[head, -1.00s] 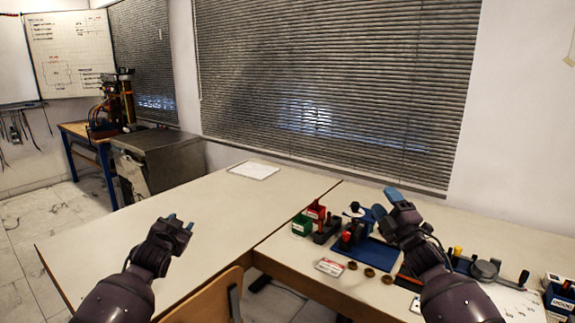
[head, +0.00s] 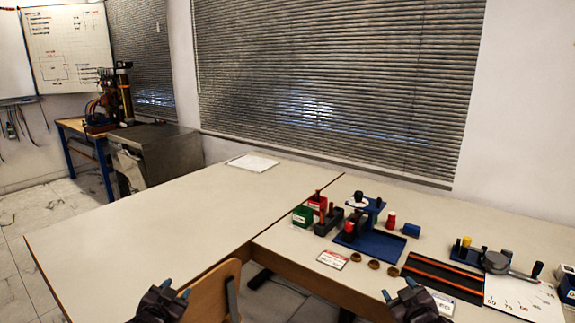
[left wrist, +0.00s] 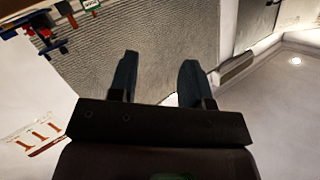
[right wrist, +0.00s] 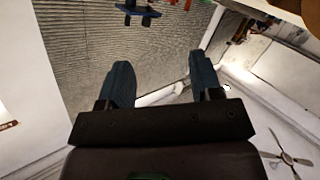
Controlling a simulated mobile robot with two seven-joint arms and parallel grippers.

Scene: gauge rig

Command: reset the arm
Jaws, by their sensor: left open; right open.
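My left gripper (head: 174,291) is at the bottom of the head view, in front of the near edge of the left table. In the left wrist view its two fingers (left wrist: 155,80) stand apart with nothing between them. My right gripper (head: 399,294) is at the bottom right of the head view, near the front edge of the right table. In the right wrist view its fingers (right wrist: 158,85) are also apart and empty. On the right table stands a blue gauge rig (head: 372,240) with a dark upright part and a red-topped piece. Both arms are mostly below the head view.
Green (head: 302,216) and red (head: 317,203) boxes stand left of the rig. Several brass rings (head: 374,264), a label card (head: 332,260), a dark tray (head: 440,275) and a lever device (head: 495,262) lie around it. The left table (head: 150,235) is mostly bare. A wooden chair (head: 208,295) stands between.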

